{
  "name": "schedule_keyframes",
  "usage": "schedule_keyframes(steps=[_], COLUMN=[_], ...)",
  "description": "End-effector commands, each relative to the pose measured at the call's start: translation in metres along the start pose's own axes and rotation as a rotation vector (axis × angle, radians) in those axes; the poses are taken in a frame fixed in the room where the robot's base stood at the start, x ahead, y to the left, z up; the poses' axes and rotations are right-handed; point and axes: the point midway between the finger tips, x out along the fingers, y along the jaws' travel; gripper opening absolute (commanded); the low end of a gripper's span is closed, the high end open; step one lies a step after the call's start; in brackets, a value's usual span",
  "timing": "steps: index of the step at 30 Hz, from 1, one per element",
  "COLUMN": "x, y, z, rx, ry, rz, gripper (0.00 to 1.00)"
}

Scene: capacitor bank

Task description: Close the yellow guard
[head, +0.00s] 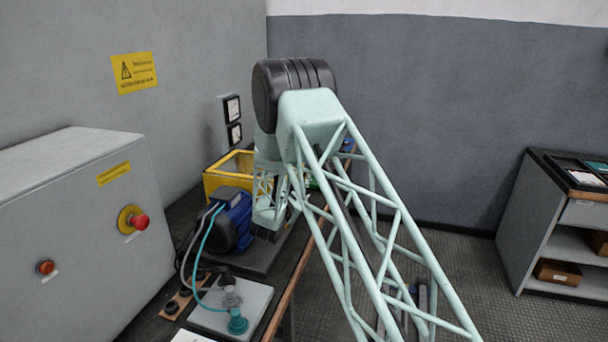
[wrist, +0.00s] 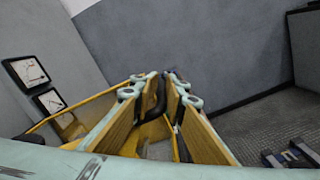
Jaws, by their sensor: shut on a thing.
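The yellow guard (head: 214,182) stands on the bench behind the blue motor in the head view. My arm covers its right side, and I cannot tell how far open it is. In the wrist view, a yellow rail of the guard (wrist: 98,103) runs along the left and behind the fingers. My gripper (wrist: 162,88) has its two tan-padded fingers closed around a black curved handle (wrist: 153,100), which appears to belong to the guard. In the head view, the fingers are hidden behind my own arm.
The blue motor (head: 234,222) sits in front of the guard, with cables running to a grey plate (head: 252,304). A grey control cabinet (head: 80,230) with a red button stands at left. Two meters (head: 232,120) hang on the wall. Open floor lies right of the bench.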

Motion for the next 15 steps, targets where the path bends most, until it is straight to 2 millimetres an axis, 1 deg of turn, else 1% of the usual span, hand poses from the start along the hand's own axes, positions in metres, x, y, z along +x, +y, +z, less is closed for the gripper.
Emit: schedule_keyframes(steps=[1, 9, 10, 13, 15], x=[-0.0047, -0.0062, -0.0063, -0.0067, -0.0068], y=[-0.0075, -0.0098, -0.01, -0.0103, -0.0101], z=[-0.0196, -0.0218, -0.022, -0.0223, -0.0225], rx=[-0.014, -0.017, -0.017, -0.017, -0.017], ry=[0.027, 0.03, 0.03, 0.031, 0.031], rz=[-0.004, -0.006, -0.006, -0.006, -0.006], gripper=[0.0, 0.0, 0.13, 0.21, 0.21])
